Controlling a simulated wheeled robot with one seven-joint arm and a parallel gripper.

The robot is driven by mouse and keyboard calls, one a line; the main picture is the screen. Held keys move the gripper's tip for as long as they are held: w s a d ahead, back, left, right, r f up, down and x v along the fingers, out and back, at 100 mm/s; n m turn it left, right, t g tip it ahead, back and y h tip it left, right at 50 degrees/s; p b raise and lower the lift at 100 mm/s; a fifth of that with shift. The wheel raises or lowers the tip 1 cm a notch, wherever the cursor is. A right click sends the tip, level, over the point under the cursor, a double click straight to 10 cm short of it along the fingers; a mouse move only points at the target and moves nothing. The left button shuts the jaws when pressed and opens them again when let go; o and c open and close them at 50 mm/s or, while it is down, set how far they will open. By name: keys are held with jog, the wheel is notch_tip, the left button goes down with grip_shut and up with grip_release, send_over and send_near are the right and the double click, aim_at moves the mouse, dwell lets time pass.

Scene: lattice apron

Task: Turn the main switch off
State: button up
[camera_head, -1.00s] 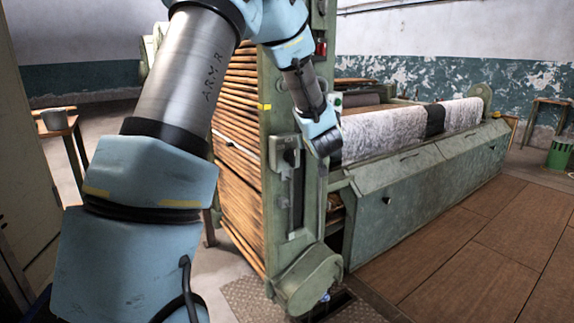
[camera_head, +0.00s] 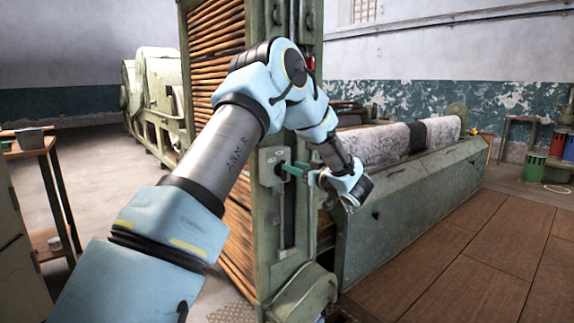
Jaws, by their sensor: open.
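The main switch is a small grey-green box (camera_head: 269,160) on the machine's green upright post. It faces me and the right side of the post. Its lever is small and dark, and I cannot make out its position behind the fingers. My gripper (camera_head: 288,168) reaches in from the right, with its teal fingers pointing left at the front of the box. The fingers are open at the height of the box, very close to it. I cannot tell whether they touch the lever.
The slatted side (camera_head: 215,50) of the machine is left of the post, behind my arm. A long green casing (camera_head: 400,205) with a pale fabric roll (camera_head: 375,145) extends right. A wooden table (camera_head: 40,150) stands at left. The brown floor (camera_head: 480,250) at right is clear.

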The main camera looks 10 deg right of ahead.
jog(key=shift+x, duration=2.05)
jog(key=shift+c, duration=0.3)
grip_shut()
